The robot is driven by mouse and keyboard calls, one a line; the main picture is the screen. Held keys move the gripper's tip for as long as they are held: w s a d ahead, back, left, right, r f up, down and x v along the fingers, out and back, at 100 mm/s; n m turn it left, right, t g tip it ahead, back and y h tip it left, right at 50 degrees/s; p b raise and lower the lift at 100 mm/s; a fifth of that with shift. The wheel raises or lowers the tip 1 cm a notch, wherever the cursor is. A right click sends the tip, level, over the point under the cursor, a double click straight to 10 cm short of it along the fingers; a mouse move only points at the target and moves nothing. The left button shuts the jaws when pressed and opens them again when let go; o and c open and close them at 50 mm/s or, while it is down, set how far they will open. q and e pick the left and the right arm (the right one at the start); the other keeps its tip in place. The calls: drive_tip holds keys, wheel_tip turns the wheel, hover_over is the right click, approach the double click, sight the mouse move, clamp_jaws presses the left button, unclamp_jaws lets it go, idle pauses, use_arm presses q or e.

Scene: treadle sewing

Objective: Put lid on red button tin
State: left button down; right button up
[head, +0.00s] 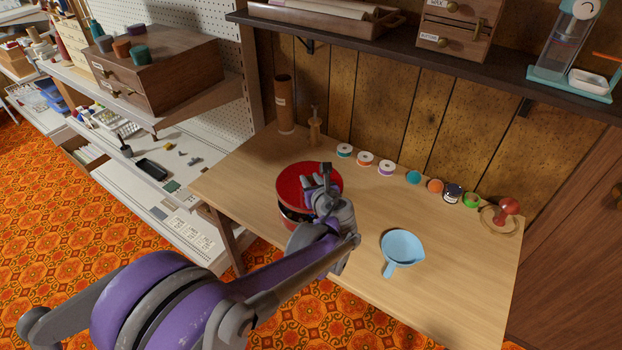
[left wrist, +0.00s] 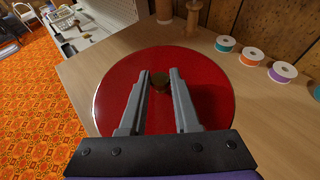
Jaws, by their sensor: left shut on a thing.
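The round red lid (head: 293,181) is over the red button tin (head: 288,225) near the table's left front edge. A dark band shows between lid and tin, and I cannot tell whether they touch. My left gripper (head: 325,172) is above the lid, shut on its small brown knob (left wrist: 159,82). In the left wrist view the lid (left wrist: 118,88) fills the middle, below the fingers of my left gripper (left wrist: 159,75), and hides the tin. My right gripper is out of view.
A light blue dipper (head: 402,245) lies on the wooden table (head: 450,290). Thread spools (head: 365,158) line the table's back, with a red-knobbed wooden piece (head: 505,212) at the right. A brown cylinder (head: 285,105) and wooden stand (head: 315,130) stand behind the lid.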

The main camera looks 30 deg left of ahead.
use_arm(q)
drive_tip(key=shift+f+b, duration=1.9)
drive_tip(key=shift+f, duration=0.8)
drive_tip(key=c, duration=0.6)
unclamp_jaws()
drive_tip(key=shift+o, duration=0.2)
drive_tip(key=p+v, duration=0.1)
drive_tip(key=v, duration=0.9)
drive_tip(key=shift+s+d+r, duration=0.2)
drive_tip(key=shift+d, duration=0.05)
drive_tip(key=s+d+r+n+g+h+p, duration=0.1)
drive_tip(key=s+d+n+h+p, duration=0.1)
drive_tip(key=s+n, duration=0.5)
drive_tip(key=s+d+r+n+g+h+p, duration=0.1)
drive_tip(key=s+n+h+p, duration=0.3)
drive_tip(key=n, duration=0.7)
drive_tip(key=s+d+r+n+g+h+p, duration=0.2)
drive_tip(key=s+d+n+h+p, duration=0.1)
drive_tip(key=s+n, duration=0.6)
drive_tip(key=s+d+p, duration=0.1)
drive_tip(key=p, duration=0.1)
drive_tip(key=shift+h+p, duration=0.3)
drive_tip(key=shift+p, duration=0.1)
